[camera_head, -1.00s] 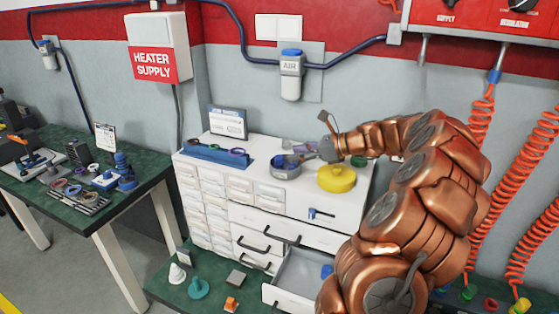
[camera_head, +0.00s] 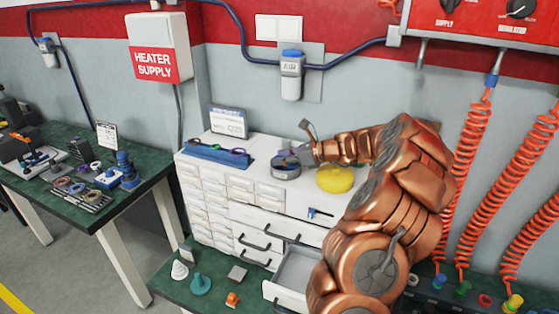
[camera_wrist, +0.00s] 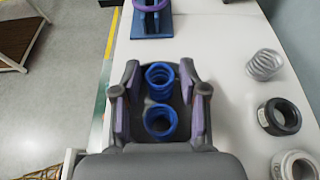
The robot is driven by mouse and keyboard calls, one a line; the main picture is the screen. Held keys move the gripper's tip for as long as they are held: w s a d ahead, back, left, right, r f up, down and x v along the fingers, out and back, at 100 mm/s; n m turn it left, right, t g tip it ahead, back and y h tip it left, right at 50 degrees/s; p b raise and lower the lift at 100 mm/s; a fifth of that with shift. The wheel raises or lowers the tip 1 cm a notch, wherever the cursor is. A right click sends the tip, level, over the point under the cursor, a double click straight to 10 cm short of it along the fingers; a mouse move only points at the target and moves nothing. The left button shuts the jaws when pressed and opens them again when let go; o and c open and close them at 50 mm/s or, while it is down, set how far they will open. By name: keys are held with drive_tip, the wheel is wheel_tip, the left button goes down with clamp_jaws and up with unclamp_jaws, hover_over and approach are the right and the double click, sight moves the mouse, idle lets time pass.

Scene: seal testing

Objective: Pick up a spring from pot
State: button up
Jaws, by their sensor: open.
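The grey pot (camera_head: 285,172) stands on top of the white drawer cabinet in the head view, left of a yellow round part. My gripper (camera_head: 304,152) is at the pot's right side and partly hides its inside. In the wrist view my gripper (camera_wrist: 160,93) is open, with its purple-padded fingers to the left and right of two blue springs. One blue spring (camera_wrist: 160,76) is farther from the palm and the other blue spring (camera_wrist: 160,121) is nearer. Both appear upright inside a dark grey recess, apart from the fingers. The pot's rim is hard to tell from the gripper there.
A silver spring (camera_wrist: 264,65), a dark ring (camera_wrist: 279,117) and a paler ring (camera_wrist: 297,166) lie to the right in the wrist view. The yellow round part (camera_head: 335,179) is close under my arm. A blue ring holder (camera_head: 217,155) stands left. A drawer (camera_head: 290,272) is open below.

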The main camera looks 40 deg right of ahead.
drive_tip(key=shift+c, duration=0.2)
clamp_jaws()
drive_tip(key=shift+r, duration=0.2)
